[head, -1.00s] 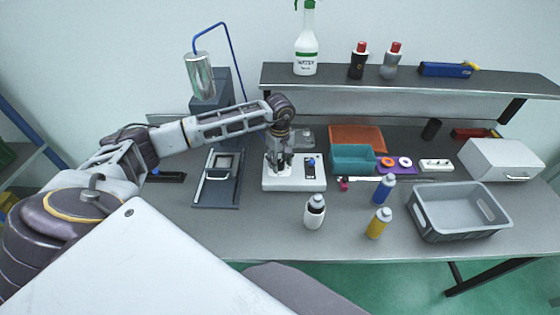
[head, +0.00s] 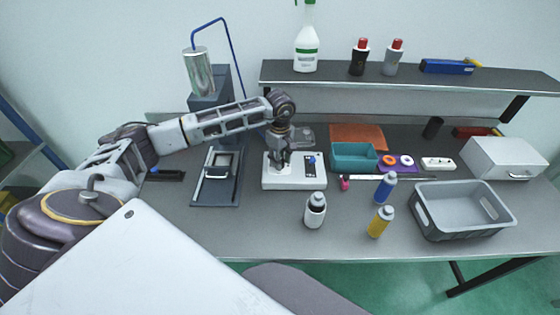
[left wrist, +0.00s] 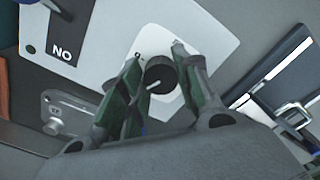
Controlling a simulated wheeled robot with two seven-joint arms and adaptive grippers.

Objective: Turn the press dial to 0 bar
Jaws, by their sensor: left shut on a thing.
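In the left wrist view the dial (left wrist: 161,75) is a round black knob with a white pointer line, on a white plate. The fingers of my left gripper (left wrist: 158,66) stand on either side of the dial and are shut on it. The pointer is toward the lower left of that picture. Small marks beside the fingers are unreadable. My right gripper is out of view.
A dark fixture (head: 217,192) lies left of the box. A white bottle (head: 315,211) stands in front, with blue (head: 385,189) and yellow (head: 380,223) bottles to its right. A teal bin (head: 353,167) and grey crate (head: 463,231) are further right. The front middle table is partly clear.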

